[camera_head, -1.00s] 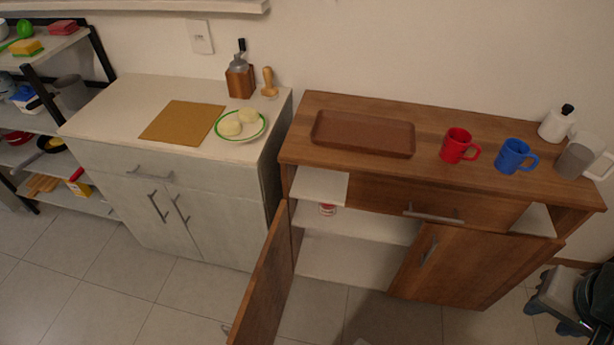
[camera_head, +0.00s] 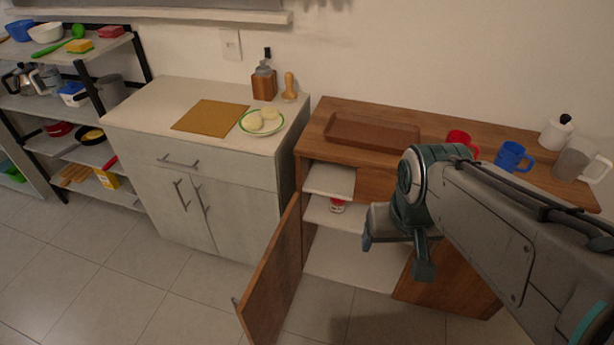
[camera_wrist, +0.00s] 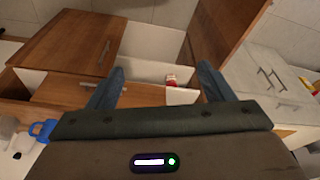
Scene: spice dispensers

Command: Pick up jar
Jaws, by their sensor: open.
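A small jar (camera_head: 337,206), white with red, stands on the middle shelf inside the open left part of the brown cabinet (camera_head: 470,122). It also shows in the wrist view (camera_wrist: 171,81), between my two fingers in the picture and beyond them. My gripper (camera_head: 396,256) is open and empty, in front of the cabinet, to the right of the jar and lower in the head view. It is apart from the jar. The jar's upper part is close under the white upper compartment.
The open cabinet door (camera_head: 268,278) sticks out into the room left of the opening. A brown tray (camera_head: 372,133), a red mug (camera_head: 461,139) and a blue mug (camera_head: 513,156) stand on top. A white counter (camera_head: 150,100) stands to the left. The floor in front is clear.

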